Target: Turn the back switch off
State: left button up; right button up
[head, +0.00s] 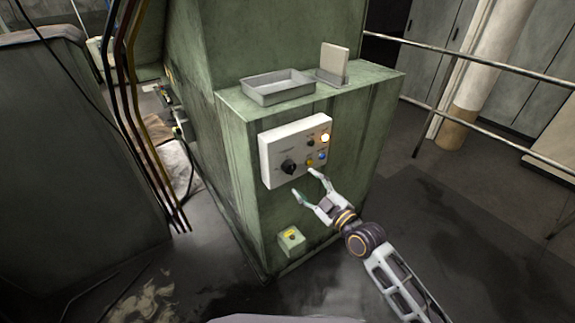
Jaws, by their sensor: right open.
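A white control panel (272,160) is on the front of the green machine cabinet (240,180). It bears a black rotary switch (288,167) at its lower left, and a lit button (325,138), a blue button (322,155) and a yellow button (310,162) at its right. I cannot tell which one is the back switch. My right gripper (304,183) is open and empty, its fingers pointing at the panel's lower edge, just below the rotary switch. I cannot tell whether it touches the panel. My left gripper is out of view.
A grey tray (278,90) and an upright plate in a holder (333,62) stand on top. Metal rails (480,65) run at the right. Cables hang at the left. Floor at the right is clear.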

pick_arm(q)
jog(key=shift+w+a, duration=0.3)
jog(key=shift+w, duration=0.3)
pick_arm(e)
jog(key=n, duration=0.2)
jog(key=shift+n, duration=0.4)
